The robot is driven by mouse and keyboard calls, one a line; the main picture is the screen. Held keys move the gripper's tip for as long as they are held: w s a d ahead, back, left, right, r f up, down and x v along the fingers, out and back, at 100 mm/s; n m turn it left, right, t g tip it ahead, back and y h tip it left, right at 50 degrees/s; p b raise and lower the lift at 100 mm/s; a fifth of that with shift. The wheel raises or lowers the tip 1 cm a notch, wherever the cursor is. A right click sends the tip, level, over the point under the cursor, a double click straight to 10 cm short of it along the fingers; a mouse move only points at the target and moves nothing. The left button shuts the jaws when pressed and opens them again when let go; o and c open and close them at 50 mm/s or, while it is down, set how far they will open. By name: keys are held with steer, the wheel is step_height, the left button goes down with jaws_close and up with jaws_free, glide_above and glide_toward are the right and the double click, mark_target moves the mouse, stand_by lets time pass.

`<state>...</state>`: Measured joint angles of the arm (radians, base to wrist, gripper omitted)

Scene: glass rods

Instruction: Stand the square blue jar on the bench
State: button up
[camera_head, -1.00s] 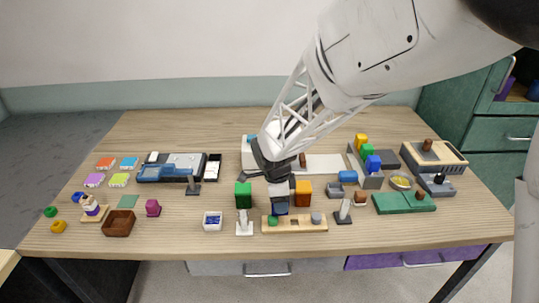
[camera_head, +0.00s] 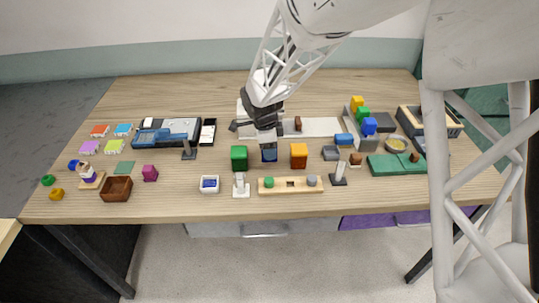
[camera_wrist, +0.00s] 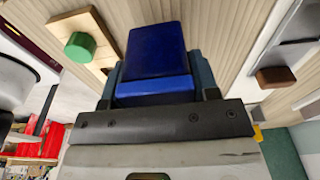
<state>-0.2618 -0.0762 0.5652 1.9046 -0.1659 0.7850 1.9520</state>
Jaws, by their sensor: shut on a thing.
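The square blue jar (camera_head: 269,155) is between the jaws of my gripper (camera_head: 268,144), which is shut on it. It is between the green block and the orange block, behind the wooden board (camera_head: 310,187). In the wrist view the jar (camera_wrist: 155,52) shows its dark blue face, with the gripper fingers (camera_wrist: 155,85) at its sides. I cannot tell whether the jar touches the bench (camera_head: 250,212).
The board bears a green knob (camera_head: 269,183) and a grey knob (camera_head: 311,180), with a dark square opening between them. The green block (camera_head: 239,157) and orange block (camera_head: 298,155) stand close by on either side. Bare bench lies along the front edge.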

steer(key=shift+f, duration=1.75)
steer(key=o, duration=1.1)
steer(key=shift+f, duration=0.15)
steer(key=r, duration=0.4)
steer(key=a+r, duration=0.1)
steer(key=r, duration=0.7)
steer(key=shift+a+r, duration=0.1)
steer(key=shift+a, duration=0.15)
steer(key=shift+r, duration=0.1)
